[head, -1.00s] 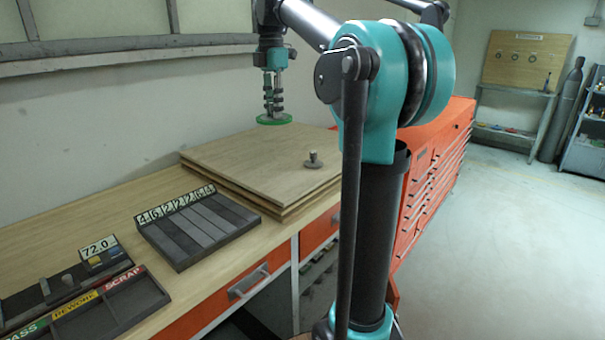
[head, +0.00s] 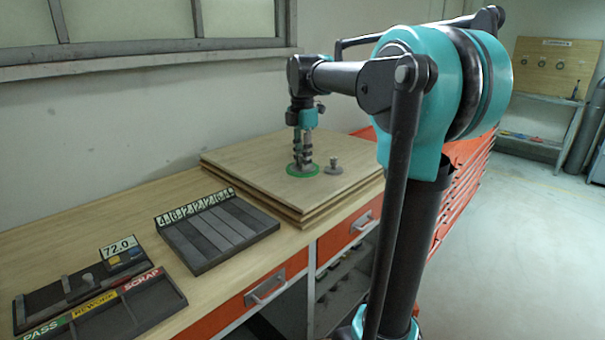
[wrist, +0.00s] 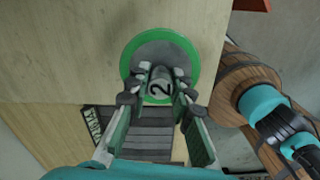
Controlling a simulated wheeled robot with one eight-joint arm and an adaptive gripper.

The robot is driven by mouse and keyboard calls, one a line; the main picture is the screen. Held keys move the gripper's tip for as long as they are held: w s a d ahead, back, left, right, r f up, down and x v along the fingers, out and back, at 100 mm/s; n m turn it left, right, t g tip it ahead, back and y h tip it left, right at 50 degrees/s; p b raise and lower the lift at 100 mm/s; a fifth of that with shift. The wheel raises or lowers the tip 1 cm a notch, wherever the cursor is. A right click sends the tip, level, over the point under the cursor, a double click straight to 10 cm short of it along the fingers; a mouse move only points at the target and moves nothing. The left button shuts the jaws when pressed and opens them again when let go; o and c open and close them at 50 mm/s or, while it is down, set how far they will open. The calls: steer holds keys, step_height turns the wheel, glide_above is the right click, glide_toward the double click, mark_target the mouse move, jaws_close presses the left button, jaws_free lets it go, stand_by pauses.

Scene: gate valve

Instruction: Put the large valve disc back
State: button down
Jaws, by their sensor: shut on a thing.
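A large round grey disc with a green rim (head: 291,171) is in my gripper (head: 303,160), low at the stack of wooden boards (head: 262,150). I cannot tell whether it touches the top board. In the wrist view the disc (wrist: 158,50) lies flat beyond the fingers. My gripper (wrist: 158,92) is shut on its central stem, which is marked 2. A smaller grey disc with an upright knob (head: 333,169) stands on the top board, just right of the held disc in the head view.
A slotted dark tray (head: 215,235) with number tiles stands left of the boards. Nearer are a 72.0 gauge block (head: 120,247) and a PASS/REWORK/SCRAP tray (head: 130,310). The wall and window (head: 150,35) rise behind the bench. The left part of the top board is clear.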

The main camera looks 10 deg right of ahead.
mark_target(302, 173)
steer(key=shift+f, duration=2.3)
steer(key=c, duration=1.3)
jaws_free()
steer(key=shift+f, duration=0.1)
steer(key=shift+c, duration=0.2)
step_height(302, 173, up, 12)
steer(key=shift+r, duration=0.15)
